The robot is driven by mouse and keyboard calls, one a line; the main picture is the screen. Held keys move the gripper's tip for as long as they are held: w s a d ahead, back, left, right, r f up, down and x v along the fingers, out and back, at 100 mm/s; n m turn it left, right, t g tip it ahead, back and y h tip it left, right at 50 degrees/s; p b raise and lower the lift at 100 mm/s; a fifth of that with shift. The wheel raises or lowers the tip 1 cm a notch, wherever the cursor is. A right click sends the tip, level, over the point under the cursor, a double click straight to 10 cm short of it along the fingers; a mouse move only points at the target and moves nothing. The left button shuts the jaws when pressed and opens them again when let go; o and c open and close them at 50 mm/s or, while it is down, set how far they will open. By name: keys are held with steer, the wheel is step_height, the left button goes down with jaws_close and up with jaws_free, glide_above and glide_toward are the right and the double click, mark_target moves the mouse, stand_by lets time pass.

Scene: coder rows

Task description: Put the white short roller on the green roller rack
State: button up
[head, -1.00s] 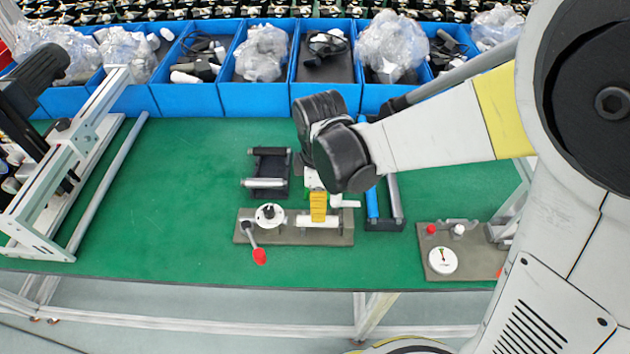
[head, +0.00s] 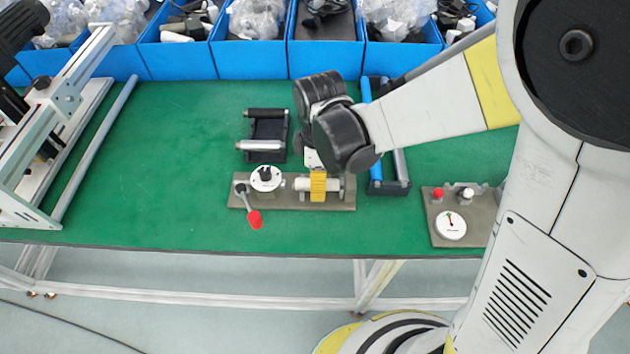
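A short white roller (head: 303,184) lies across a grey fixture plate (head: 278,202) in the middle of the green table. My gripper comes down over it from my black wrist; a yellow part (head: 318,187), apparently at the gripper's end, overlaps the roller's middle. My wrist hides most of the gripper, so its finger opening does not show. A black rack (head: 267,130) with a dark and a silvery roller lies behind the fixture. Another dark rack (head: 389,188) with a blue and a grey roller lies to the right, partly behind my arm. I cannot make out a clearly green rack.
The fixture carries a white dial disc (head: 266,178) and a red-knobbed lever (head: 254,218). A second plate with a gauge (head: 451,225) is at right. Blue bins (head: 252,58) line the back. The left-centre table (head: 165,150) is clear.

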jaws_close()
steer(key=shift+r, duration=0.15)
steer(key=shift+r+p, duration=1.75)
steer(key=shift+r, duration=0.4)
